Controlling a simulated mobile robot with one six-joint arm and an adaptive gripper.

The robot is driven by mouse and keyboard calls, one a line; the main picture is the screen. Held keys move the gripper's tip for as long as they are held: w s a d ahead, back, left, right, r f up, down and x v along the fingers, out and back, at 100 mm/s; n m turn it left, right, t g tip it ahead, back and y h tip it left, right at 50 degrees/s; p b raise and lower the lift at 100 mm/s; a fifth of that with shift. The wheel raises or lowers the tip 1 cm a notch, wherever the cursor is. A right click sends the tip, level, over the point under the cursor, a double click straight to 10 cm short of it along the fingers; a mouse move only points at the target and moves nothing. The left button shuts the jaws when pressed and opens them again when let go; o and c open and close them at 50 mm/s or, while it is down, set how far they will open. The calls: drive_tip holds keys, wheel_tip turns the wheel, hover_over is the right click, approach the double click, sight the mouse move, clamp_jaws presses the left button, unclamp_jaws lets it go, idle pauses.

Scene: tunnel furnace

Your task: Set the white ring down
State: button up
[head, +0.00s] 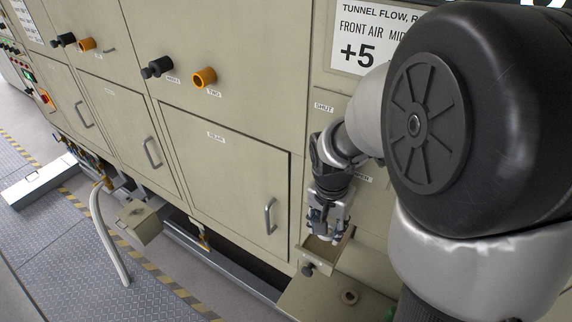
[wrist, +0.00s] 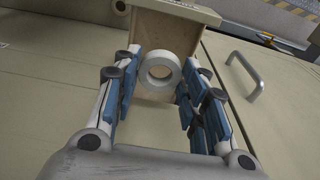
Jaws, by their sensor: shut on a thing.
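The white ring (wrist: 160,73) is between the blue-padded fingers of my gripper (wrist: 156,76) in the wrist view, with its hole facing the camera. My gripper is shut on it. Behind the ring, in the wrist view, is an open beige box (wrist: 182,12). I cannot tell whether the ring touches it. In the head view my gripper (head: 326,232) points down just above the small open box (head: 318,252) at the cabinet's front. There the ring is mostly hidden by the fingers.
A beige ledge (head: 325,295) with a small round fitting (head: 348,297) lies below the box. A door handle (head: 270,215) sticks out to the left of my gripper. A dark knob (head: 308,269) sits low on the box. A separate beige block (head: 140,220) projects further left.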

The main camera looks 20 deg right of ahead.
sight(324, 244)
wheel_tip(324, 244, down, 2)
drive_tip(key=shift+a+f, duration=0.15)
wheel_tip(324, 244, down, 3)
drive_tip(key=shift+f+b, duration=0.15)
drive_tip(key=shift+b, duration=0.5)
drive_tip(key=shift+w+d, duration=0.15)
drive_tip(key=shift+d, duration=0.05)
drive_tip(key=shift+f, duration=0.1)
drive_tip(key=shift+f, duration=0.15)
drive_tip(key=o, duration=0.8)
drive_tip(key=shift+c, duration=0.2)
